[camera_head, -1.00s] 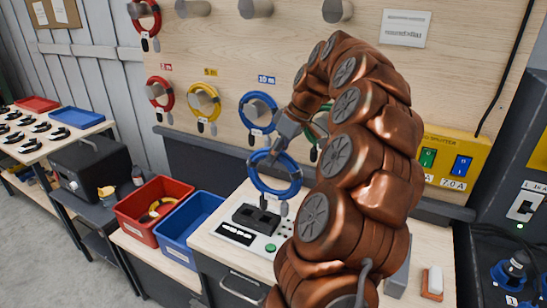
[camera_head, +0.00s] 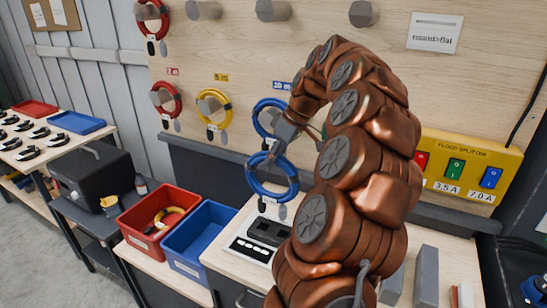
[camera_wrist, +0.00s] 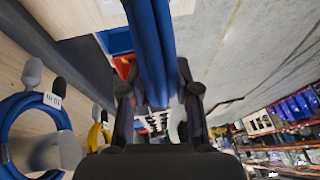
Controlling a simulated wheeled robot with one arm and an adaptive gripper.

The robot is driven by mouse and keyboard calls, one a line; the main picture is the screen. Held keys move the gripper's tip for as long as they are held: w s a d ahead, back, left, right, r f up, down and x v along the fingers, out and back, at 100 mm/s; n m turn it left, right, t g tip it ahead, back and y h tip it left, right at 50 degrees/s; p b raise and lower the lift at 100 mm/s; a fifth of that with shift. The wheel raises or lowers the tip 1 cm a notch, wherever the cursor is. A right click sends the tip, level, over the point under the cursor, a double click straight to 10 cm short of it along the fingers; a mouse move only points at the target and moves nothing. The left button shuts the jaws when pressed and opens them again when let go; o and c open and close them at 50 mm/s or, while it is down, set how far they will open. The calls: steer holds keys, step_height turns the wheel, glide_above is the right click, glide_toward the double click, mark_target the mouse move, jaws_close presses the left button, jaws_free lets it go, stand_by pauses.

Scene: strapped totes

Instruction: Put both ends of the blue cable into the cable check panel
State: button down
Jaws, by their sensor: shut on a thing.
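My gripper (camera_head: 268,156) is shut on the upper part of a coiled blue cable (camera_head: 272,184), which hangs below it in the head view. In the wrist view the blue cable (camera_wrist: 152,45) runs between the two dark fingers (camera_wrist: 158,104). The cable check panel (camera_head: 254,245), a white unit with a dark block on top, lies on the bench below the coil. The coil is apart from it. My arm hides the panel's right side.
A second blue cable (camera_head: 259,112) hangs on the wall board, beside yellow (camera_head: 213,92) and red (camera_head: 164,85) ones. A red bin (camera_head: 190,200) and a blue bin (camera_head: 225,215) stand left of the panel. A yellow splitter box (camera_head: 505,163) is at right.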

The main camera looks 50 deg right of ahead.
glide_above(271, 192)
steer(key=shift+s+d+f, duration=0.1)
steer(key=shift+f, duration=1)
steer(key=shift+s+d+f, duration=0.1)
steer(key=shift+f, duration=0.95)
steer(key=shift+f+b, duration=0.65)
steer(key=shift+b, duration=0.8)
steer(key=shift+s+f+b, duration=0.1)
steer(key=shift+f+b, duration=1.3)
steer(key=shift+f, duration=0.25)
stand_by(0.8)
steer(key=c, duration=0.7)
jaws_free()
steer(key=shift+c, duration=0.2)
steer(key=shift+f, duration=0.1)
steer(key=v, duration=1.2)
